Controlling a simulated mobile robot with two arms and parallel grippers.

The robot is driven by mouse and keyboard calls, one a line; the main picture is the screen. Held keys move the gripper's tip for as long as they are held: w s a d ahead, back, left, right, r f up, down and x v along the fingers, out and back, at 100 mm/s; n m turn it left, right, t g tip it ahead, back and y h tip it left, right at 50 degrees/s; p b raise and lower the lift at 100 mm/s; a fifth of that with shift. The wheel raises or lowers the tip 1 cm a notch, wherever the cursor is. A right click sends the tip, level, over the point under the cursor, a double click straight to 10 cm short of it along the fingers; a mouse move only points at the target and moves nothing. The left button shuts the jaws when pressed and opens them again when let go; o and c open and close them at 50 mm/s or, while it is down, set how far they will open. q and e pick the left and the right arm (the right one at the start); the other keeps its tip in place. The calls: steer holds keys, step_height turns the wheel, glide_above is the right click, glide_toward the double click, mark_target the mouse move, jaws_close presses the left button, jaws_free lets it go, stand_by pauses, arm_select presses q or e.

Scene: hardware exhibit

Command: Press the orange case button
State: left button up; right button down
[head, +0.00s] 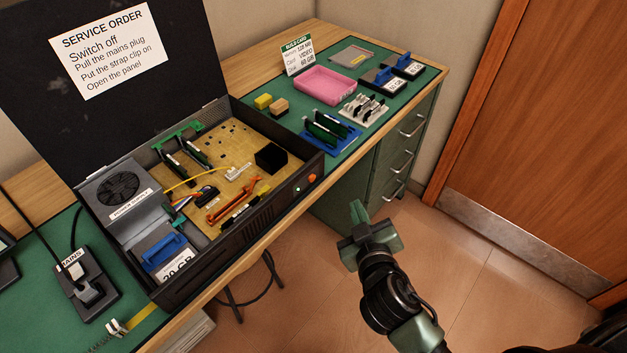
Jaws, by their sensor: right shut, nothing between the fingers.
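The orange case button (312,178) is a small round button on the front face of the open computer case (250,230), near its right end. A small pale green-white button or light (297,189) sits just left of it. My right gripper (358,211) is shut and empty. It is in front of the bench, below and to the right of the orange button in the picture, and apart from it. My left gripper is not in view.
The case lid stands raised with a service order sheet (108,50). A mains socket block (86,283) is at left. A pink tray (325,85), blue rack (330,138) and drives (383,80) lie on the green mat. A wooden door (545,150) is at right.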

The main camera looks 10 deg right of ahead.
steer(key=w+a, duration=0.5)
steer(key=w, duration=0.2)
steer(key=shift+a, duration=0.25)
steer(key=shift+w+a, duration=0.1)
stand_by(2.1)
steer(key=shift+w+a, duration=0.15)
steer(key=shift+w, duration=0.1)
steer(key=shift+w+a, duration=0.25)
steer(key=shift+w, duration=0.1)
stand_by(0.7)
steer(key=shift+s, duration=0.1)
steer(key=shift+s+d, duration=0.5)
steer(key=shift+s, duration=0.1)
steer(key=shift+s, duration=0.1)
steer(key=shift+s+d+p, duration=0.25)
steer(key=shift+s+d, duration=0.55)
steer(key=shift+s, duration=0.15)
steer(key=shift+s+d+p, duration=0.25)
steer(key=shift+s+d, duration=0.5)
steer(key=shift+s, duration=0.2)
